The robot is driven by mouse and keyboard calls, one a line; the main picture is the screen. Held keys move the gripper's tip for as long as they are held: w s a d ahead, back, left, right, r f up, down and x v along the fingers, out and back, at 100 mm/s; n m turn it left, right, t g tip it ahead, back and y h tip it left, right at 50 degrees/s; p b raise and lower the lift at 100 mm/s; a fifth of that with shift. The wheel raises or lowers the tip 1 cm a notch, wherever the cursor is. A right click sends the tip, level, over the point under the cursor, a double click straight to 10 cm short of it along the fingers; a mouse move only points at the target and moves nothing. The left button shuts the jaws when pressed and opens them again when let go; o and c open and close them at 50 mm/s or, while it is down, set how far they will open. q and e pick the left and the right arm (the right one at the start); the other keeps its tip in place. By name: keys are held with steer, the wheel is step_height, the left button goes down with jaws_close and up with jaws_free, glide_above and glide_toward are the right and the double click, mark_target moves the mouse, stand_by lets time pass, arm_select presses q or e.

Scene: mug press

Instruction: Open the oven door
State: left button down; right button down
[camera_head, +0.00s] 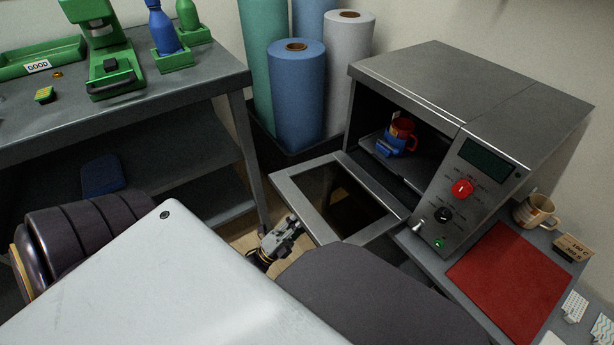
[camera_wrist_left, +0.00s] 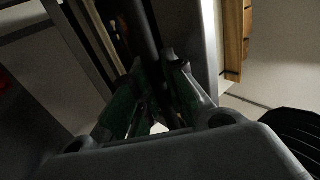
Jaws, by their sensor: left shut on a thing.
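The grey oven (camera_head: 480,90) stands at the right in the head view. Its framed glass door (camera_head: 297,196) is swung down, lying out in front of the dark opening. My left gripper (camera_head: 294,226) is at the door's outer edge, shut on the door's handle, which the gripper mostly hides. In the left wrist view, the fingers (camera_wrist_left: 158,80) stand on either side of a dark bar. A red mug (camera_head: 403,133) in a blue holder (camera_head: 388,147) sits inside the oven. My right gripper is not in view.
Fabric rolls (camera_head: 298,100) stand in a dark bin behind the door. A grey bench (camera_head: 200,75) with a green press (camera_head: 108,50) is at the left. A red mat (camera_head: 512,280) and a beige mug (camera_head: 535,212) lie at the right of the oven.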

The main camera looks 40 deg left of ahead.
arm_select(q)
steer(key=shift+f, duration=0.95)
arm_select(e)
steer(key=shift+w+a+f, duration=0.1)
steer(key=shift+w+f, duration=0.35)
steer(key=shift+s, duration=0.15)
arm_select(q)
steer(key=c, duration=1.5)
jaws_free()
steer(key=shift+o, duration=0.2)
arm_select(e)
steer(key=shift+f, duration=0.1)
arm_select(q)
steer(key=shift+w, duration=0.1)
steer(key=v, duration=1.2)
